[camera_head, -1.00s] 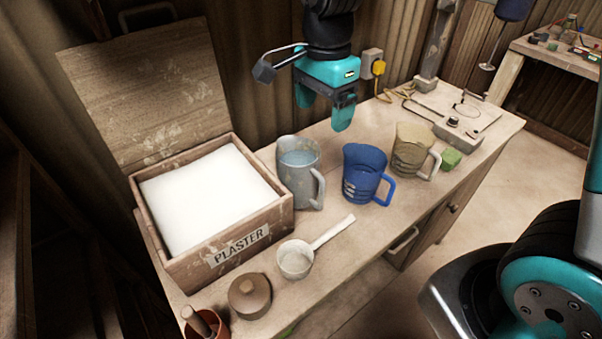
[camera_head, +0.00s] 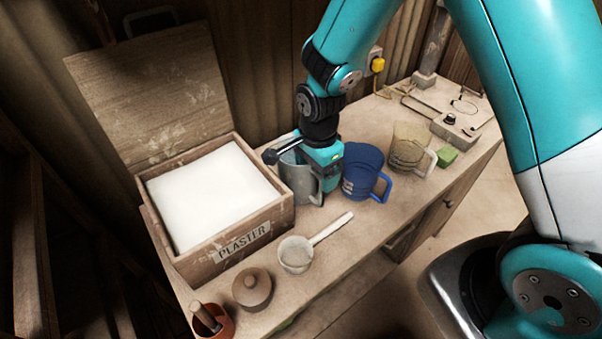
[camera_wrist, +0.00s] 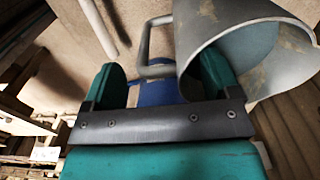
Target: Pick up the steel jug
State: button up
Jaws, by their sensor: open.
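The steel jug (camera_head: 302,187) is grey and stands upright on the bench, right of the plaster box; my gripper hides part of its top right. In the wrist view the jug's mouth (camera_wrist: 265,50) fills the upper right, and its handle (camera_wrist: 146,45) shows in the gap between the two fingers. My gripper (camera_head: 327,181) is open at the jug's handle side, between it and the blue jug. In the wrist view, my gripper's (camera_wrist: 160,78) right finger overlaps the jug's wall; I cannot tell whether it touches.
A blue jug (camera_head: 360,172) stands close on the right, and a clear tan jug (camera_head: 407,148) beyond it. An open plaster box (camera_head: 245,243) is on the left. A green block (camera_head: 447,156) is farther right.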

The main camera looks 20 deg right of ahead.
jog(key=shift+f, duration=1)
jog(key=shift+c, duration=0.2)
jog(key=c, duration=1.1)
jog(key=shift+c, duration=1.1)
jog(key=shift+w+r, duration=0.1)
jog(key=shift+r, duration=0.1)
